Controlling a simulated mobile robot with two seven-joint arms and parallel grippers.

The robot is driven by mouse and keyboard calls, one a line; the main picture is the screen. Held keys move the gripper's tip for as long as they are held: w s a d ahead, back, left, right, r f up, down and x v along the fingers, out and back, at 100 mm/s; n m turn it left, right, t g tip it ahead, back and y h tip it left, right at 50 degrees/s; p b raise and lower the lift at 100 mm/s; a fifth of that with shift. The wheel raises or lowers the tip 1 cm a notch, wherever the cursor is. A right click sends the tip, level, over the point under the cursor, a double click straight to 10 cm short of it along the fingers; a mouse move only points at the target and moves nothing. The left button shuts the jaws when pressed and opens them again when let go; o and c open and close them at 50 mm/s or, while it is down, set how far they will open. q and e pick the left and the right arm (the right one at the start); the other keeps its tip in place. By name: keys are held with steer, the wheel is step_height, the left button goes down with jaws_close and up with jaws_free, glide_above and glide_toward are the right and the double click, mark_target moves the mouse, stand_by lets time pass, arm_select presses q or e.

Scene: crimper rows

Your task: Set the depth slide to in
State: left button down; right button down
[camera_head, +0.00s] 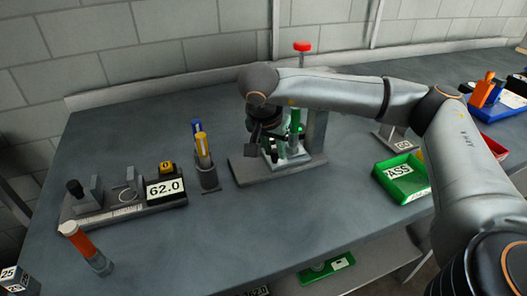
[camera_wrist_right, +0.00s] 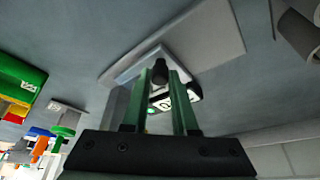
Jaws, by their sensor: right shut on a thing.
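The crimper stands near the middle of the table, with a grey base plate (camera_head: 245,172), an upright column (camera_head: 318,130) and a red knob (camera_head: 302,46) on top. A pale slide block (camera_head: 298,158) sits on the base, partly hidden by my gripper. My right gripper (camera_head: 272,154) reaches down over it. In the right wrist view, its two green fingers (camera_wrist_right: 160,74) are shut on a small dark knob (camera_wrist_right: 160,69) above the pale slide (camera_wrist_right: 140,66). A label with dark marks and a green light show behind the fingers. My left gripper is not in view.
Left of the crimper stand a pen holder (camera_head: 207,179) and a gauge with a 62.0 display (camera_head: 165,188). A green bin (camera_head: 402,178) lies to the right. The front middle of the table is clear.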

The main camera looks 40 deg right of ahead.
steer(key=shift+d, duration=0.45)
steer(key=c, duration=0.7)
jaws_free()
steer(key=shift+s+d, duration=0.1)
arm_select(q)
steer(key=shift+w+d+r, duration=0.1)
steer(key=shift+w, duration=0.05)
arm_select(e)
steer(key=shift+r, duration=0.1)
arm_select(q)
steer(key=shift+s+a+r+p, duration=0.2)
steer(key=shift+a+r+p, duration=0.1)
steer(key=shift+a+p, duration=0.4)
arm_select(e)
steer(key=v, duration=1.2)
steer(key=shift+s+r, duration=0.15)
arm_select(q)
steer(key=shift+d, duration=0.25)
arm_select(e)
steer(key=shift+r, duration=0.1)
